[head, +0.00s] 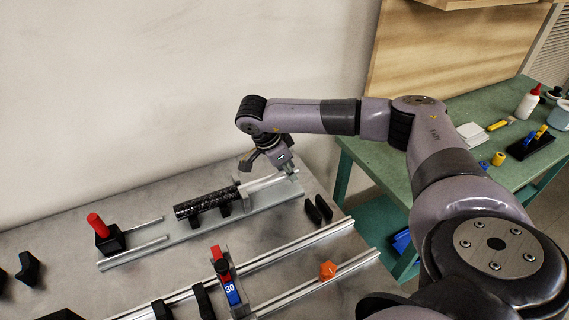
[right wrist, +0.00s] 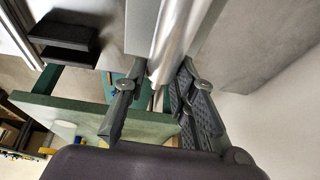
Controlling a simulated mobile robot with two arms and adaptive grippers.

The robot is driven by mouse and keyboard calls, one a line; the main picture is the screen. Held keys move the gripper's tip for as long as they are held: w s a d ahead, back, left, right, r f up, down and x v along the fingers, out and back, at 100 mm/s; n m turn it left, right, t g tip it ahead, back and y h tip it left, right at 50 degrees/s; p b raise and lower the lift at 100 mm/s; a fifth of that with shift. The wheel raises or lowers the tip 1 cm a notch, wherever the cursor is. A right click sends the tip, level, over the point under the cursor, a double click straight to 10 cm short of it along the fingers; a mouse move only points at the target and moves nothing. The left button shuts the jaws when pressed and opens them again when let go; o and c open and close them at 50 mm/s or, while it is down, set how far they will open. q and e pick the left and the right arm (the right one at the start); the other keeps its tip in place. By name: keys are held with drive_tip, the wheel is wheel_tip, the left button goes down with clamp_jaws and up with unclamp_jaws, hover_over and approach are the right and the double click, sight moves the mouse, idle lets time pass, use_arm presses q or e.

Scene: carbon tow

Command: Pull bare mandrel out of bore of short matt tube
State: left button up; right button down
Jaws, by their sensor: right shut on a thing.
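A dark tube (head: 207,202) with a mottled surface lies on black supports on a grey rail plate in the head view. The bare silver mandrel (head: 257,184) runs in line with it from its right end; how far it sits inside the bore is hidden. My right gripper (head: 288,168) is at the right end of the mandrel, shut on it. In the right wrist view the mandrel (right wrist: 173,45) passes between the two fingers of the gripper (right wrist: 154,88). My left gripper is not in view.
A black block with a red cylinder (head: 96,225) stands left of the tube. Nearer are long rails, a blue-and-red stop marked 30 (head: 227,280) and an orange knob (head: 327,270). A green bench (head: 385,140) stands behind right.

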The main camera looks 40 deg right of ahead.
drive_tip(key=shift+s+d, duration=0.3)
drive_tip(key=shift+d, duration=1.05)
drive_tip(key=shift+s+d, duration=0.35)
drive_tip(key=shift+d, duration=0.95)
drive_tip(key=shift+s+d, duration=0.3)
drive_tip(key=shift+d, duration=1.05)
drive_tip(key=shift+d, duration=0.1)
drive_tip(key=shift+s+d, duration=0.2)
drive_tip(key=shift+d, duration=0.5)
drive_tip(key=shift+s+d, duration=0.15)
drive_tip(key=shift+d, duration=0.55)
drive_tip(key=shift+d, duration=0.1)
drive_tip(key=shift+s+d, duration=0.2)
drive_tip(key=shift+d, duration=0.5)
drive_tip(key=shift+s+d, duration=0.15)
drive_tip(key=shift+d, duration=0.5)
drive_tip(key=shift+s+d, duration=0.2)
drive_tip(key=shift+d, duration=0.55)
drive_tip(key=shift+s+d, duration=0.15)
drive_tip(key=shift+d, duration=0.55)
drive_tip(key=shift+d, duration=0.1)
drive_tip(key=shift+s+d+p, duration=0.2)
drive_tip(key=shift+d, duration=0.5)
drive_tip(key=shift+s+d+p, duration=0.15)
drive_tip(key=shift+d, duration=0.5)
